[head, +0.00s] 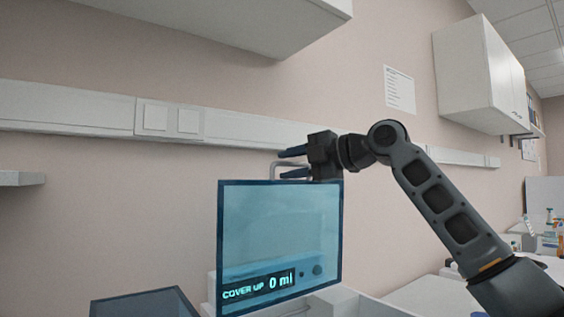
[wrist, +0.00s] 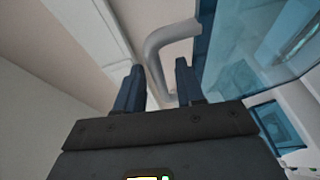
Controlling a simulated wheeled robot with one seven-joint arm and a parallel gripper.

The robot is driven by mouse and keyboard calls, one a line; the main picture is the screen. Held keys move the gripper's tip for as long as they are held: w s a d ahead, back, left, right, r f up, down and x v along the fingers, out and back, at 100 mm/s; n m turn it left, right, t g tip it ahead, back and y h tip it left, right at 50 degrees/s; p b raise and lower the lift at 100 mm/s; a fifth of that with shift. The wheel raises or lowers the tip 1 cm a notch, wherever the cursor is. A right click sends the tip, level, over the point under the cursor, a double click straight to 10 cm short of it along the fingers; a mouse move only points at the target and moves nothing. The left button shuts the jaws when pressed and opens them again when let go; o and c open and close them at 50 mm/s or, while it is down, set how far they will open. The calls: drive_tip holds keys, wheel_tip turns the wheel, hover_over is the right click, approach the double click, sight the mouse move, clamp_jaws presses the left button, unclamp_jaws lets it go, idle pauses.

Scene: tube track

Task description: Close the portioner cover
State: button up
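The portioner's cover (head: 280,235) is a see-through blue panel with a dark frame, standing upright; it also shows at the right of the wrist view (wrist: 255,40). Through it a display (head: 258,286) reads "COVER UP 0 ml". A grey bent handle (head: 274,168) rises at the cover's top edge. My gripper (head: 285,162) is at the handle, fingers pointing left and spread apart. In the wrist view the handle (wrist: 155,55) shows between my two open fingers (wrist: 160,74). I cannot tell whether either finger touches it.
A dark-framed blue panel (head: 145,303) lies low at the left. A white wall cabinet (head: 220,22) hangs above, and another cabinet (head: 478,75) hangs at the right. A white wall rail (head: 65,108) runs behind. A counter (head: 425,295) with small items is at the right.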

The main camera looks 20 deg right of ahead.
drive_tip(key=shift+x, duration=1.05)
clamp_jaws()
drive_tip(key=shift+d, duration=0.1)
